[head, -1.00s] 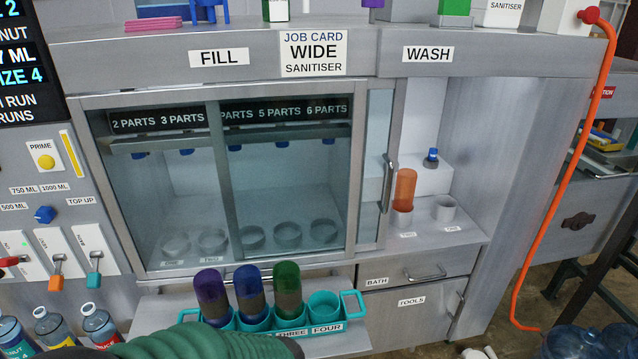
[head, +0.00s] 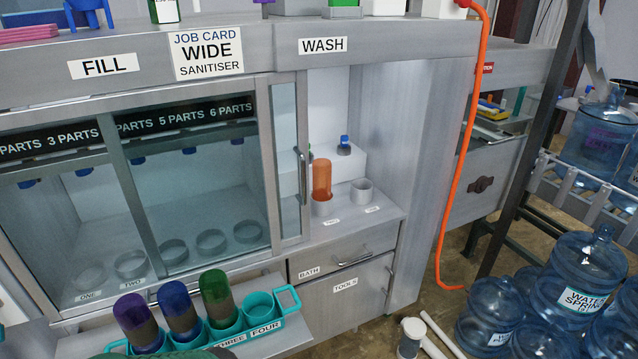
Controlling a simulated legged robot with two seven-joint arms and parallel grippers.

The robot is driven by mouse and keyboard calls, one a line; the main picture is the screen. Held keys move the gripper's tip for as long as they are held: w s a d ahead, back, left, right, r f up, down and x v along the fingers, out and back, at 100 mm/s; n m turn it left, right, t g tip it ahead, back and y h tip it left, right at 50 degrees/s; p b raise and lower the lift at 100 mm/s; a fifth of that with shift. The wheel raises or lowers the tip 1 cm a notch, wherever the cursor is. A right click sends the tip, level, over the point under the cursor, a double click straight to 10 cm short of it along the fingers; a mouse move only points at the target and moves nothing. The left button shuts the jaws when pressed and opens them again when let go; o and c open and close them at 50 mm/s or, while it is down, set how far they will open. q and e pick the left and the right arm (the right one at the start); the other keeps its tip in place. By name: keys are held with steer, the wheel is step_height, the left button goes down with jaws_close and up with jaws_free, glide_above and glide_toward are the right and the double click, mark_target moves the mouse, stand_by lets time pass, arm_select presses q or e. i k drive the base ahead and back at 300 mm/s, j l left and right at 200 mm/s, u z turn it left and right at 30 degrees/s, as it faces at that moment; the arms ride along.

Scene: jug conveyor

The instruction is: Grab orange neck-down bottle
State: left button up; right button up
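The orange bottle (head: 322,178) stands neck-down in a grey ring holder (head: 323,207) labelled TWO, on the shelf of the open WASH bay. It is upright, with its rounded base up. An empty grey holder (head: 361,191) stands to its right. Neither of my grippers shows in the head view. A dark green part of my arm shows at the bottom edge, below the teal rack, well away from the orange bottle.
A teal rack (head: 262,323) holds purple (head: 137,322), blue (head: 180,310) and green (head: 217,297) bottles; slot FOUR looks empty. A glass door edge and handle (head: 301,175) stand left of the orange bottle. An orange hose (head: 460,150) hangs right. Large water jugs (head: 577,268) stand at far right.

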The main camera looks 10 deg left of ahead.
mark_target(321, 167)
steer(key=i+l+u, duration=0.1)
steer(key=u, duration=0.3)
steer(key=i+l+u, duration=0.1)
steer(key=u, duration=0.3)
steer(key=i+l+u, duration=0.15)
steer(key=u, duration=0.3)
